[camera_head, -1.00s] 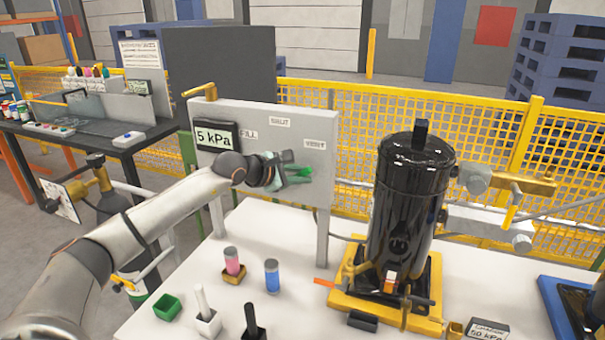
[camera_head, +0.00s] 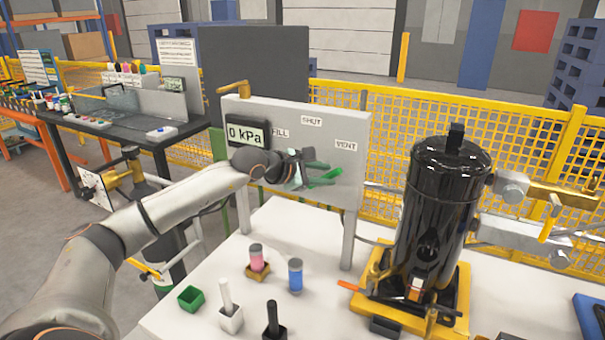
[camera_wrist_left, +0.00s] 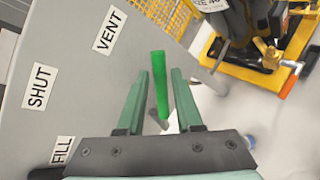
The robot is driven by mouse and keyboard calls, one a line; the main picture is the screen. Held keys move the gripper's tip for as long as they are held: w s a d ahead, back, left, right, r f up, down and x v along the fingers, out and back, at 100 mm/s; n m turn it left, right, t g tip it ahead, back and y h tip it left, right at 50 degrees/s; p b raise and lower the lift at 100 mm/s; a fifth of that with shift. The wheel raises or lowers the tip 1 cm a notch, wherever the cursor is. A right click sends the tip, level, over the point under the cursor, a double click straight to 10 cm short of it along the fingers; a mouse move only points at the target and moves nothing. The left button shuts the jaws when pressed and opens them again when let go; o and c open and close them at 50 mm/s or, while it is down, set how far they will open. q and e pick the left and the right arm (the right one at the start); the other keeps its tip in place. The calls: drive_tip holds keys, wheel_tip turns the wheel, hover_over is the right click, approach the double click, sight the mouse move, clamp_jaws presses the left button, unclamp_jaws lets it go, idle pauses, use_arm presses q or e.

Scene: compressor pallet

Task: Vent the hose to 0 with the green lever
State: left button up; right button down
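The green lever (camera_head: 329,175) sticks out from the front of the grey panel (camera_head: 355,190), below the VENT label (camera_head: 346,146). My left gripper (camera_head: 317,174) is at the lever. In the left wrist view, its two green fingers (camera_wrist_left: 160,78) stand on either side of the bright green lever (camera_wrist_left: 160,88), with a visible gap on each side. The lever's base is partly hidden by the gripper. The gauge display (camera_head: 246,135) on the panel reads 0 kPa. FILL and SHUT labels are also on the panel. My right gripper is not in view.
The black compressor (camera_head: 440,210) stands on a yellow base right of the panel. Pink (camera_head: 256,258) and blue (camera_head: 295,275) cylinders and small holders are on the white table in front. A yellow mesh fence (camera_head: 490,130) runs behind.

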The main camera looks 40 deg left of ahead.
use_arm(q)
drive_tip(key=b+v, duration=0.4)
drive_tip(key=v, duration=0.6)
idle(0.7)
